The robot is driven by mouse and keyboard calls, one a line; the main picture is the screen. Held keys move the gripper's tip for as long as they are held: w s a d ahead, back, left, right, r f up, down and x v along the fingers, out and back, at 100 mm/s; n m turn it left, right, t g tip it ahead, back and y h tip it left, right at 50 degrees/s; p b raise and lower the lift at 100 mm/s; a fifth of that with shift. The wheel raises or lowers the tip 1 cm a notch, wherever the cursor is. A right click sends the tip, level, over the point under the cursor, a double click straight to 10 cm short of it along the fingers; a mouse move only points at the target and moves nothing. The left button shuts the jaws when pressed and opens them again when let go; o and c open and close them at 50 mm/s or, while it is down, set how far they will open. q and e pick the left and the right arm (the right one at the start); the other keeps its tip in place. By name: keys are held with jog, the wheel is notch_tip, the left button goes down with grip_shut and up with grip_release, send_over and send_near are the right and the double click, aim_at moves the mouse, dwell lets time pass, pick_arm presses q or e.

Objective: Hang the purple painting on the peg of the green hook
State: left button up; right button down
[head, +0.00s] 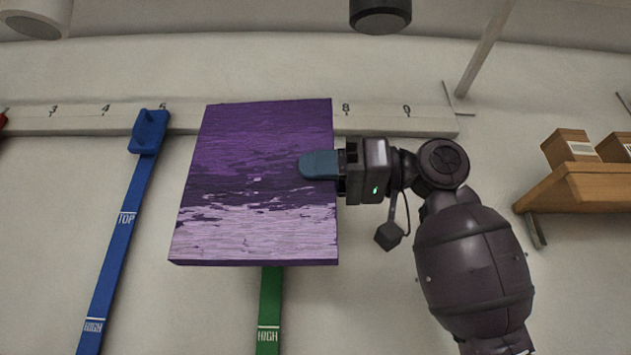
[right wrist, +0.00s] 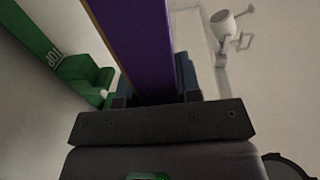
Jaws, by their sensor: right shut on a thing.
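The purple painting (head: 262,190) is held up in front of the wall in the head view, its streaked face towards me. My right gripper (head: 318,165) is shut on its right edge. In the right wrist view the painting's purple edge (right wrist: 145,45) stands between the fingers of my right gripper (right wrist: 150,85). The green hook (right wrist: 85,75) shows to the left of the painting there, on a green strip marked TOP, with a gap between it and the painting. In the head view the painting hides the hook, and only the lower green strip (head: 269,310) shows. My left gripper is not in view.
A pale rail (head: 80,118) with numbers runs along the wall. A blue hook (head: 149,130) on a blue strip hangs left of the painting. A wooden shelf (head: 575,182) with boxes (head: 570,148) is at the right. A dark lamp (head: 380,15) is above.

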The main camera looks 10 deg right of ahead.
jog(key=shift+w+f, duration=0.1)
jog(key=shift+w, duration=0.9)
jog(key=shift+w+d+p, duration=0.15)
jog(key=shift+d+p, duration=0.1)
jog(key=shift+p, duration=0.05)
pick_arm(q)
jog(key=p, duration=0.1)
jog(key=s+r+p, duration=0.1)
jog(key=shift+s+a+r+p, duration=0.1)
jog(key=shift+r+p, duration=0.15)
jog(key=shift+p, duration=0.15)
pick_arm(e)
jog(key=w+d+f, duration=0.1)
jog(key=w, duration=0.8)
jog(key=shift+d+f, duration=0.35)
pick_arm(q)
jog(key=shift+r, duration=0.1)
pick_arm(e)
jog(key=shift+f, duration=0.15)
jog(key=c, duration=0.7)
grip_release()
jog(key=shift+c, duration=0.2)
